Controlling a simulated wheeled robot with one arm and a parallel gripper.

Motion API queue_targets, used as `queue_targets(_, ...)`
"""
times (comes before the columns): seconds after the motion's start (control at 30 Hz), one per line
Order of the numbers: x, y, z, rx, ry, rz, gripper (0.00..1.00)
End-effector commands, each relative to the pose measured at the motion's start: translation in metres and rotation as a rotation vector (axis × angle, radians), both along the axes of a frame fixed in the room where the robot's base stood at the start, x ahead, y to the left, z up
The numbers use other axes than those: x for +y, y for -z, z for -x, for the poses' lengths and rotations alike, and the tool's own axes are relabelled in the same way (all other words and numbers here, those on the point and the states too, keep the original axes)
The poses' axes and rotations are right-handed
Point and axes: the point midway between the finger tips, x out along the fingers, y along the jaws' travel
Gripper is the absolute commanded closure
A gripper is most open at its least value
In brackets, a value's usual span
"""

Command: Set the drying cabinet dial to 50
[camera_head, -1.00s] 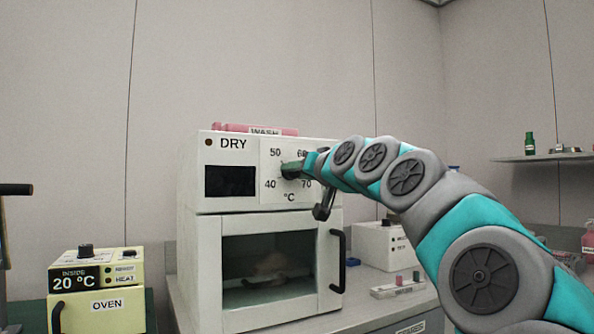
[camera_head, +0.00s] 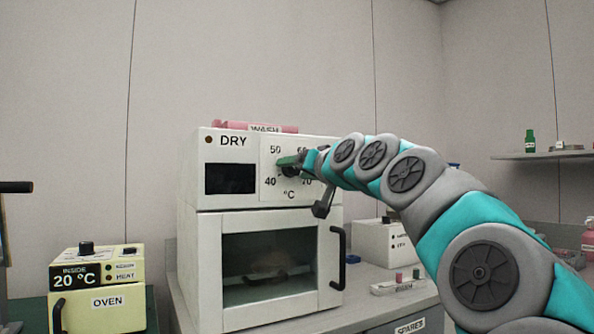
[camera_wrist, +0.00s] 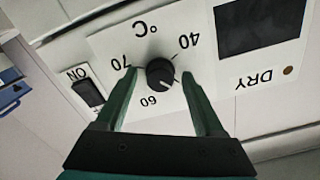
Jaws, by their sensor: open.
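The drying cabinet (camera_head: 209,240), marked DRY, stands on the bench in the head view. Its dial panel carries 40, 50, 60 and 70 with °C. The round black dial knob (camera_wrist: 160,72) shows in the wrist view, where the panel appears upside down. A pale mark on the knob seems to point to the lower right in that view, but its exact reading is unclear. My gripper (camera_wrist: 158,77) is open, one green finger on each side of the knob. Contact cannot be told. The right finger hides the 50 there. My gripper also shows at the dial in the head view (camera_head: 285,162).
The cabinet's door (camera_head: 209,285) is closed, with a black handle (camera_head: 341,258) at its right. An ON switch (camera_wrist: 89,92) sits beside the dial panel. A cream OVEN unit (camera_head: 105,305) stands at the left. A white box (camera_head: 375,240) stands behind my arm.

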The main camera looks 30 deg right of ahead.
Motion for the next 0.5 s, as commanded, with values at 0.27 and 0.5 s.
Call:
queue_targets(0.27, -0.001, -0.001, 0.012, -0.003, 0.000, 0.000, 0.30)
queue_targets(0.5, -0.002, 0.001, 0.042, -0.001, 0.001, 0.001, 0.30)
